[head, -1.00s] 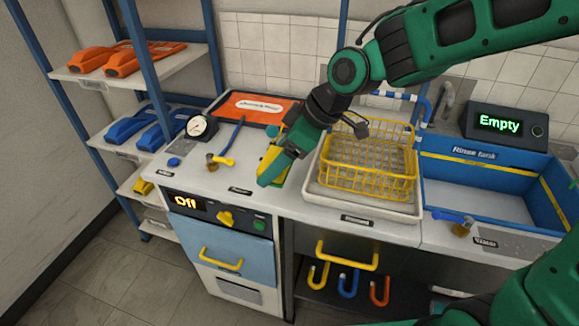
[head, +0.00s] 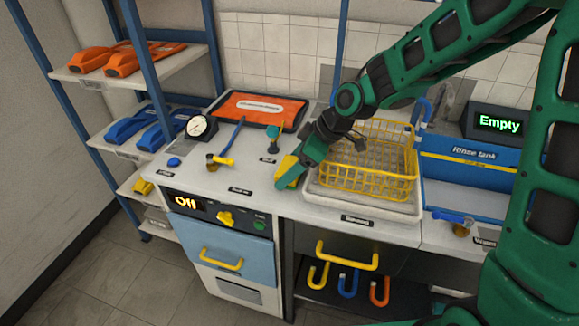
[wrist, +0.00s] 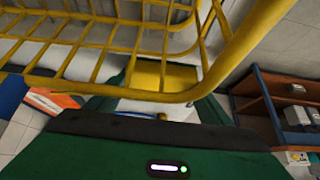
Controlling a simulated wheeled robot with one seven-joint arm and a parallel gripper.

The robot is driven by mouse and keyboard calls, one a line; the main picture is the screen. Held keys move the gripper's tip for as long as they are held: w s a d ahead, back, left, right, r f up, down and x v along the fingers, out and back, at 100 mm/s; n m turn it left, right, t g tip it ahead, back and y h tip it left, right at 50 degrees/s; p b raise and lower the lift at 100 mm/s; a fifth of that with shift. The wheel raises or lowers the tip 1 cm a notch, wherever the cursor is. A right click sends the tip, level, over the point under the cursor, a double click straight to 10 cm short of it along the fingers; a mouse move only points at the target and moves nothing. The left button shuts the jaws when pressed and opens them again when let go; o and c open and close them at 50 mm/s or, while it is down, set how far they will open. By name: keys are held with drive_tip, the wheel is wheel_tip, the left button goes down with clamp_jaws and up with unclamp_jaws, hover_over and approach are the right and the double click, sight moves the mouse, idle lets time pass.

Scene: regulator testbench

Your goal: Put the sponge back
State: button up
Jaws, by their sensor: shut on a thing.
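The sponge is a yellow block (head: 286,165), seen partly between the green fingers of my gripper (head: 291,177) in the head view. In the wrist view the yellow sponge (wrist: 165,76) sits between the green fingers. My gripper is shut on it, just left of the yellow wire basket (head: 366,176) and above the white counter. The fingers hide part of the sponge. I cannot tell whether it touches the counter.
The basket stands in a pale tray (head: 350,206); its yellow wires cross close in front of the wrist camera. A small teal-topped fitting (head: 272,137) stands behind my gripper.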

drive_tip(key=o, duration=0.9)
drive_tip(key=v, duration=1.2)
